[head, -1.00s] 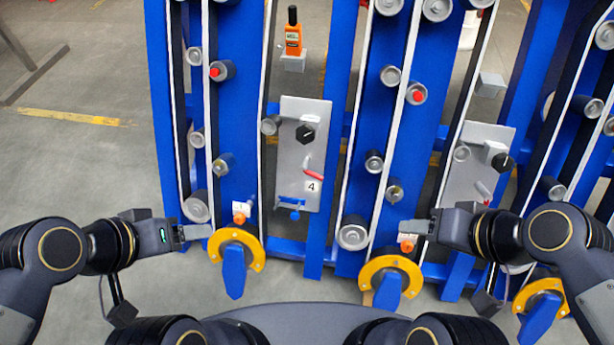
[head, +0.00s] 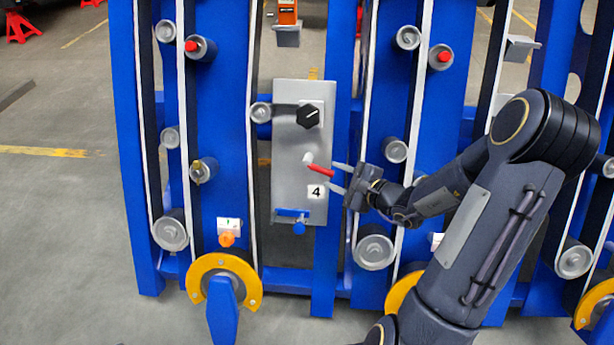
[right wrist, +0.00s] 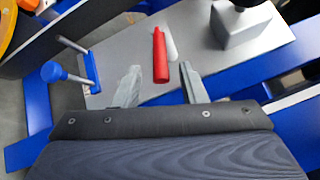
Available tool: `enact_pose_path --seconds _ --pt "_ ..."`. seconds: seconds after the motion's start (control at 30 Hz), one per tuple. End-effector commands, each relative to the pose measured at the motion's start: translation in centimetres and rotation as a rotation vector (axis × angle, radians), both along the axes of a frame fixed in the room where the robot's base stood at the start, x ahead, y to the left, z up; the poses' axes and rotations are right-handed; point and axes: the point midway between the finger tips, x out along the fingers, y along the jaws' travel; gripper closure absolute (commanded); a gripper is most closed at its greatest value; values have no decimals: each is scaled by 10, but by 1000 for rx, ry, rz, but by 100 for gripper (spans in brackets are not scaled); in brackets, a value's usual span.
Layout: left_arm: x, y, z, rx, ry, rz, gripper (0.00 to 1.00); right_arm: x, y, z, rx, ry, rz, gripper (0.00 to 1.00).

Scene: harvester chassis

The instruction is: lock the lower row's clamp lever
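A grey panel (head: 290,150) marked 4 carries a lever with a red handle (head: 320,170), which tilts down to the right. My right gripper (head: 332,176) is at the panel's right edge, its fingers pointing left at the lever's red end. In the right wrist view the red handle (right wrist: 160,56) lies between the spread fingertips (right wrist: 160,70), mostly beyond them. The gripper is open, with a gap on each side of the handle. Whether it touches is not clear. My left gripper is out of view.
Above the lever is a black knob (head: 308,115); below it is a blue bracket with a blue ball handle (head: 299,228). Blue uprights (head: 337,120) and rollers (head: 374,248) flank the panel. A yellow ring piece (head: 224,264) stands lower left. Open floor (head: 60,220) lies at the left.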

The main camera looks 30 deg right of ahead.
Motion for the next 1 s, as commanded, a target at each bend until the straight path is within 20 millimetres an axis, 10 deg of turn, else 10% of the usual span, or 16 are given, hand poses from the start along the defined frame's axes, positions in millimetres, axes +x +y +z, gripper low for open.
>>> enact_pose_path --seconds 0.4,0.73,1.0 --pt "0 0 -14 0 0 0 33 54 20 -15 0 -1 6 62" --pt "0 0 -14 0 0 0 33 59 22 -16 1 -1 4 62" --pt "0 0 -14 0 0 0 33 59 22 -16 1 -1 4 95"
